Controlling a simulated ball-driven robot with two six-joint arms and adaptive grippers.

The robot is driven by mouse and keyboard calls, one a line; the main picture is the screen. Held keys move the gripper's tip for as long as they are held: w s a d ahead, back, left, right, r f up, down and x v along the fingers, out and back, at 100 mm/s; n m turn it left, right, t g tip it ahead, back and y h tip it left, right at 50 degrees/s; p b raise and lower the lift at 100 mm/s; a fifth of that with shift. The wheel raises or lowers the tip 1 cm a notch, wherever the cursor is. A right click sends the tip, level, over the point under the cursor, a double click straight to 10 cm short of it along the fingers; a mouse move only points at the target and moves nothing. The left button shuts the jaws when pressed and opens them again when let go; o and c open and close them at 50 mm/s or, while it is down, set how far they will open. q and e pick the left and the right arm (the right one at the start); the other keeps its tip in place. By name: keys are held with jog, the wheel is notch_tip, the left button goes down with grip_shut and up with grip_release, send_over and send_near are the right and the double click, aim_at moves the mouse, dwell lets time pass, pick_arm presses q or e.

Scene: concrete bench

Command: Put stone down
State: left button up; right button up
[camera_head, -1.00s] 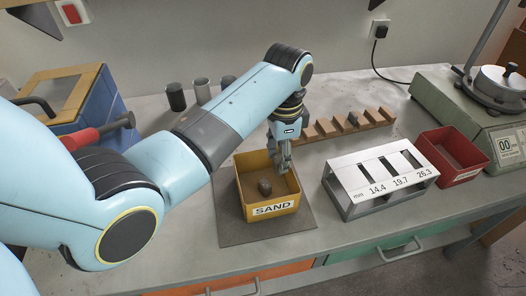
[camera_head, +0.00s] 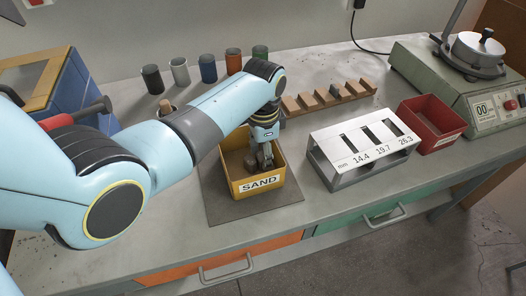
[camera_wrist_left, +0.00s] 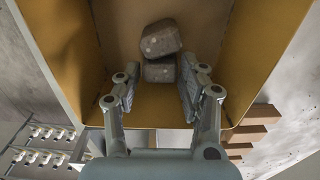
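The yellow bin labelled SAND (camera_head: 262,184) stands on a dark mat on the bench. My left gripper (camera_head: 262,160) is down inside it, in the bin's back right part. In the left wrist view, two grey-brown stones lie against each other inside the bin: one stone (camera_wrist_left: 160,38) farther out, and another stone (camera_wrist_left: 159,71) closer, between the fingertips. The left gripper (camera_wrist_left: 160,78) has its fingers apart, with a small gap visible on each side of the nearer stone. In the head view the fingers largely hide the stones. My right gripper is not in view.
A metal slot gauge (camera_head: 336,180) stands right of the bin, with a red bin (camera_head: 447,129) and a green scale (camera_head: 455,90) beyond. A notched wooden rack (camera_head: 301,105) lies behind. Several cups, one blue (camera_head: 208,70), line the back. A blue box (camera_head: 75,85) stands at left.

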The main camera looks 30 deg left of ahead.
pick_arm(q)
jog(key=shift+o, duration=1.1)
notch_tip(320, 180, up, 12)
jog(key=p, duration=0.1)
jog(key=shift+r, duration=0.15)
